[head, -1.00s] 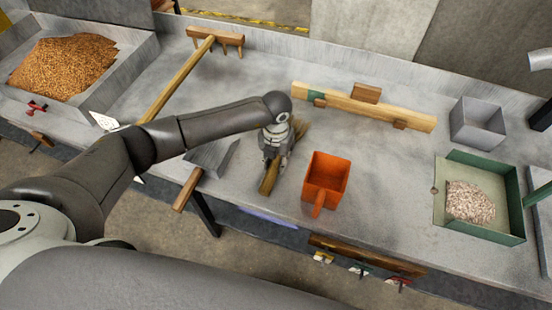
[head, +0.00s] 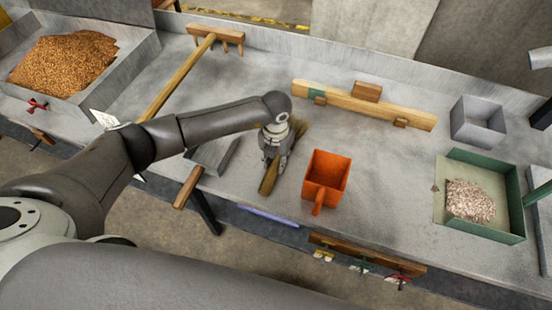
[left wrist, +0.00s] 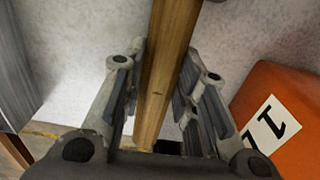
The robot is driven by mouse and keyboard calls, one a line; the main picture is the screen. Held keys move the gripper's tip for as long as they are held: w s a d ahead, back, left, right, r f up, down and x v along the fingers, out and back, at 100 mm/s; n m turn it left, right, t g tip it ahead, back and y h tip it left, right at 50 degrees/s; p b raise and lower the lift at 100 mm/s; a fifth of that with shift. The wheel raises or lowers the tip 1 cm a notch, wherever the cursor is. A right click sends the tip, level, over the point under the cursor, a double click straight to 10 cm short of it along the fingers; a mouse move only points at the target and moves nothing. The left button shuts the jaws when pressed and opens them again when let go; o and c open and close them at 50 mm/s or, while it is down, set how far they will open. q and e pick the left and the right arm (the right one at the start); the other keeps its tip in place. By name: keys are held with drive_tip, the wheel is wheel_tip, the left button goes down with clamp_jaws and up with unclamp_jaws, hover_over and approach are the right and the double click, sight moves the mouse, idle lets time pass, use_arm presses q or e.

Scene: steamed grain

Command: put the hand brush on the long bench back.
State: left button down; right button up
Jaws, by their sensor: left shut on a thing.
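The hand brush has a wooden handle (head: 268,180) pointing toward the bench's front edge and brown bristles (head: 300,127) pointing away. My left gripper (head: 271,161) is over it, pointing down, and is shut on the handle. In the left wrist view the wooden handle (left wrist: 166,70) runs between the two fingers of my left gripper (left wrist: 160,88). I cannot tell whether the brush touches the bench top or hangs just above it. The long grey bench (head: 370,185) spans the view. My right gripper is not in view.
An orange scoop (head: 326,178) stands close right of the brush. A grey metal piece (head: 213,154) lies to its left. A wooden rake (head: 176,80), a wooden bar (head: 375,108), a grey box (head: 478,122) and a green tray (head: 510,200) with grain are farther off.

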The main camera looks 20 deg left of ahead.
use_arm(q)
drive_tip(key=shift+f+b, duration=0.3)
drive_tip(key=shift+f, duration=0.05)
drive_tip(key=c, duration=1.1)
unclamp_jaws()
drive_tip(key=shift+o, duration=0.2)
